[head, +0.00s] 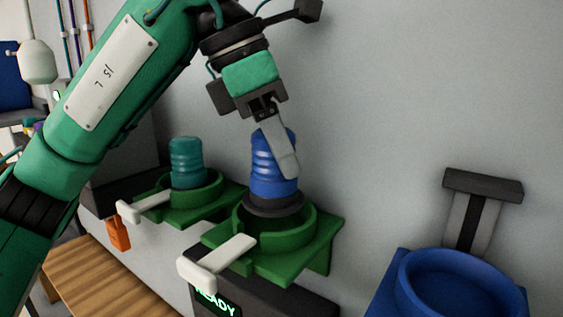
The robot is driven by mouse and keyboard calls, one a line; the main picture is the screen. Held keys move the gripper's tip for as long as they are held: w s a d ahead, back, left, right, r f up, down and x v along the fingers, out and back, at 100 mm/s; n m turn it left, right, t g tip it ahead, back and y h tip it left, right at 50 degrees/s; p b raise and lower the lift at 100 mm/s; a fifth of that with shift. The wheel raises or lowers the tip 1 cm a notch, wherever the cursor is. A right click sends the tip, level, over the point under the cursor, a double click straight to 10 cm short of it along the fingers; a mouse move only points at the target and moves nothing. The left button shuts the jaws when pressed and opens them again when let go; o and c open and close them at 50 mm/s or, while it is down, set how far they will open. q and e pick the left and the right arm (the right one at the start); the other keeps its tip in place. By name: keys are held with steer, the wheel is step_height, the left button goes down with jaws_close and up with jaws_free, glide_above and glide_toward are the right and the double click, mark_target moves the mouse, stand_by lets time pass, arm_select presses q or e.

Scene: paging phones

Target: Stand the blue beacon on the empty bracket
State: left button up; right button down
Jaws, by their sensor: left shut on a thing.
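My left gripper (277,150) reaches down from the upper left and is shut on the blue beacon (262,177). The beacon has a ribbed blue body and a dark round base (274,206), and it is roughly upright. Its base is at the open top of the ring of the green bracket (328,235), at the back of that ring. I cannot tell whether the base touches the bracket. One gripper finger covers the beacon's right side. My right gripper is not in view.
A teal beacon (187,165) stands in another green bracket (215,208) to the left. White levers (213,262) stick out from the brackets. A blue round holder (405,275) is at lower right, with a dark T-shaped piece (483,185) behind. A READY display (217,302) glows below.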

mark_target(280, 174)
arm_select(q)
step_height(280, 174, down, 3)
steer(key=shift+f+b, duration=0.15)
steer(key=shift+b, duration=1)
steer(key=shift+f, duration=0.2)
steer(key=shift+f, duration=0.1)
steer(key=o, duration=1.1)
steer(key=shift+o, duration=1)
